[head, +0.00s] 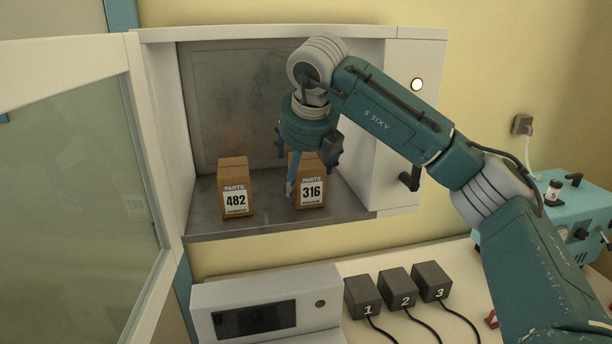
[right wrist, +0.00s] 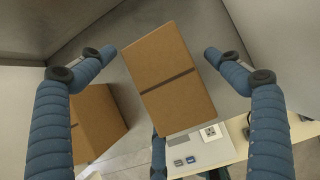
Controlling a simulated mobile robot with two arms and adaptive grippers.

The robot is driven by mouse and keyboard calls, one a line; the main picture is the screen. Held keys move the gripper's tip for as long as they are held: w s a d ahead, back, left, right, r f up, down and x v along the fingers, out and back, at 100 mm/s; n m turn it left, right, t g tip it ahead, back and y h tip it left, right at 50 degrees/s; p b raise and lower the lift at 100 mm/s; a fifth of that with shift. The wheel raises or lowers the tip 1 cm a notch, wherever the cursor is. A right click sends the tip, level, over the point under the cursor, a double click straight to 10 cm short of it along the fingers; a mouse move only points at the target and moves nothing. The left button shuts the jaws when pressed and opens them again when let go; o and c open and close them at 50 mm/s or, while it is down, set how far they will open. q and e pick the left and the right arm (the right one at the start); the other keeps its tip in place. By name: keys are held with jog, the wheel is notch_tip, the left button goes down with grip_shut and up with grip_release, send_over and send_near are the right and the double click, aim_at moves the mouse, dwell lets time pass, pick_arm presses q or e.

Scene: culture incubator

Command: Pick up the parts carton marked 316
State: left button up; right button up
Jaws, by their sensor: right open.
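The parts carton marked 316 (head: 312,192) stands upright on the floor of the open incubator, on the right side. My right gripper (head: 308,185) is over it from above, with its fingers beside the carton and hiding part of its left side and top. In the right wrist view the top of this carton (right wrist: 168,78), with a dark tape strip, lies between the two spread fingers (right wrist: 160,52). Gaps show between the carton and both fingers. My left gripper is not in view.
A carton marked 482 (head: 235,190) stands to the left, also in the right wrist view (right wrist: 97,122). The incubator's door (head: 75,50) is open at left. Its right wall is near my gripper. Boxes numbered 1 (head: 362,297), 2 and 3 sit on the counter below.

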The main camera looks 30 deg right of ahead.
jog(key=shift+r, duration=0.1)
jog(key=c, duration=1.3)
jog(key=shift+c, duration=0.7)
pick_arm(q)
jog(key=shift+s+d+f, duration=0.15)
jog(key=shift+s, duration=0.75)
pick_arm(e)
jog(key=shift+c, duration=0.2)
